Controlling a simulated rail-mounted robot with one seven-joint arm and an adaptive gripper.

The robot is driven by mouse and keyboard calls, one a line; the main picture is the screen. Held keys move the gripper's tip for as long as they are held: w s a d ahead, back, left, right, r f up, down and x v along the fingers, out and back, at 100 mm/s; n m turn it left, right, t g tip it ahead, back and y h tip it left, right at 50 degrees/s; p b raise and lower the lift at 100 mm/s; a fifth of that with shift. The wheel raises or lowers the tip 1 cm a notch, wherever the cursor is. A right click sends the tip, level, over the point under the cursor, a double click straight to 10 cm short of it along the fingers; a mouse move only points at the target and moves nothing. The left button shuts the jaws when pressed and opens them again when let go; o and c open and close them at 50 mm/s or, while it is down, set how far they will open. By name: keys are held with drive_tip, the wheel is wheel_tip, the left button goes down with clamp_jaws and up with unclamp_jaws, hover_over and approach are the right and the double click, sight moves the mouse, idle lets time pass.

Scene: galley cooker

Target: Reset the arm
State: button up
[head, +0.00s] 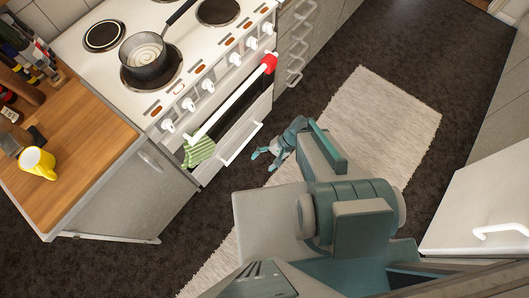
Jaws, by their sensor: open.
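My gripper (264,160) is at the end of my grey and teal arm, low in front of the cooker (203,148) and to the right of its lower white handle. Its fingers are apart and nothing shows between them. It looks apart from the cooker front, though the exact gap cannot be told from this single view. The arm is folded over the pale rug (385,120), and its links hide part of the rug and floor.
A dark saucepan (147,62) stands on a hob plate. A green striped towel (199,151) and a red item (269,63) are on the oven rail. A yellow mug (38,164) stands on the wooden counter (92,140). A white cabinet (480,205) is at right.

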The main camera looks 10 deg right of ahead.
drive_tip(key=s+d+f+n+g+h+b, duration=0.1)
drive_tip(key=s+d+f+n+g+h, duration=0.1)
drive_tip(key=s+d+f+n+h, duration=0.1)
drive_tip(key=s+d+f+n+g+h+b, duration=0.1)
drive_tip(key=s+d+f+h, duration=0.3)
drive_tip(key=s+d, duration=0.4)
drive_tip(key=shift+s+d+f+n+g+h, duration=0.2)
drive_tip(key=shift+s+f+n+g+h, duration=0.25)
drive_tip(key=shift+n+g, duration=0.35)
drive_tip(key=shift+w+r, duration=0.1)
drive_tip(key=shift+r, duration=0.05)
